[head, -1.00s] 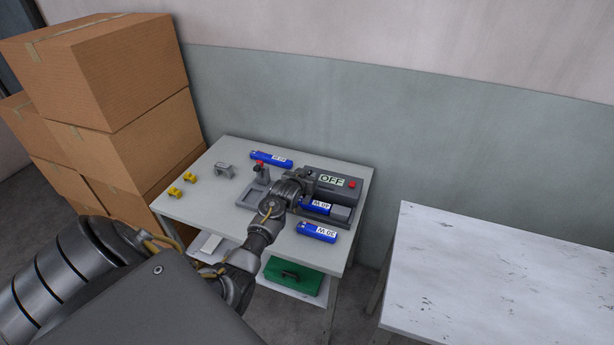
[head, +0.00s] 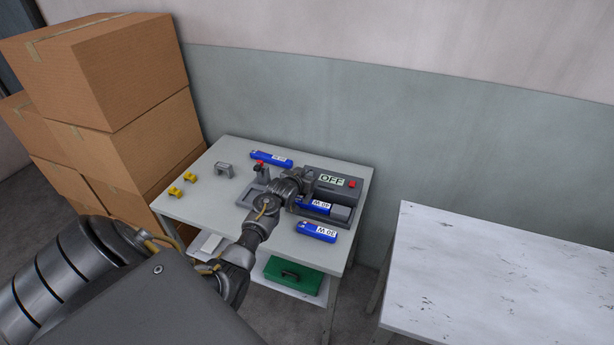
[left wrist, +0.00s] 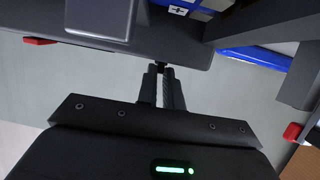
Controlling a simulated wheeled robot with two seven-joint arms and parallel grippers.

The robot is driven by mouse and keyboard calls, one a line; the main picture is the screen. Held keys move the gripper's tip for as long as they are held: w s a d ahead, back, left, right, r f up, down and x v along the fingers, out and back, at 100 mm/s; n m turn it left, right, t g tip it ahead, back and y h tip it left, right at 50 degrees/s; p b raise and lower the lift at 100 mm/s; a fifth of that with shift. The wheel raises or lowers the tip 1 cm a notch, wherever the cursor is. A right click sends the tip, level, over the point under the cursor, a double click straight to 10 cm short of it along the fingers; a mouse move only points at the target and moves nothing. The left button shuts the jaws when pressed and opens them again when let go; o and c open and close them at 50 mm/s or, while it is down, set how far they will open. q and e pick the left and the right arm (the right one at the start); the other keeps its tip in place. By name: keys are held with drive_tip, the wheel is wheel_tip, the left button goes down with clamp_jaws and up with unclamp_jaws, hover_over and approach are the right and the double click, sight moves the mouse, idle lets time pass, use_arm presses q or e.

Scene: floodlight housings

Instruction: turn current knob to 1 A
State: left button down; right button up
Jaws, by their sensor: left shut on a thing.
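The grey tester (head: 340,194) stands at the back right of the table. Its display (head: 331,181) reads OFF and a red button (head: 352,184) is at its right end. My left gripper (head: 304,180) is at the tester's left end, its fingers mostly hidden by the wrist in the head view. In the left wrist view, the fingers (left wrist: 162,88) are closed together on a small dark knob (left wrist: 160,66) at the edge of the dark housing. The knob's markings and pointer cannot be read. My right gripper is out of view.
A blue 40 W unit (head: 314,206) sits in front of the tester. Other blue units lie at the front (head: 317,231) and back (head: 271,159). A red-topped clamp (head: 261,171), grey bracket (head: 223,170) and yellow parts (head: 190,177) are left. A white table (head: 500,275) stands right.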

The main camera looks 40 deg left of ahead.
use_arm(q)
drive_tip(key=m+h, duration=0.1)
drive_tip(key=a+m+h, duration=0.1)
drive_tip(key=shift+s+f+h+b, duration=0.1)
drive_tip(key=shift+h+b, duration=0.2)
drive_tip(key=shift+b, duration=0.05)
drive_tip(key=shift+a+f+m+h+b, duration=0.1)
drive_tip(key=shift+a+m+h+b, duration=0.1)
drive_tip(key=shift+m+h+b, duration=0.6)
drive_tip(key=m+h+b, duration=0.2)
drive_tip(key=b, duration=0.1)
drive_tip(key=a+m+h+b, duration=0.1)
drive_tip(key=m+h+b, duration=0.1)
drive_tip(key=b, duration=0.1)
drive_tip(key=shift+f+g+h, duration=0.1)
drive_tip(key=shift+g+h, duration=0.2)
drive_tip(key=shift+w+r+m+h+b, duration=0.25)
drive_tip(key=shift+m+h+b, duration=0.15)
drive_tip(key=shift+b, duration=0.6)
drive_tip(key=c, duration=1.5)
unclamp_jaws()
drive_tip(key=shift+c, duration=0.2)
drive_tip(key=v, duration=1.1)
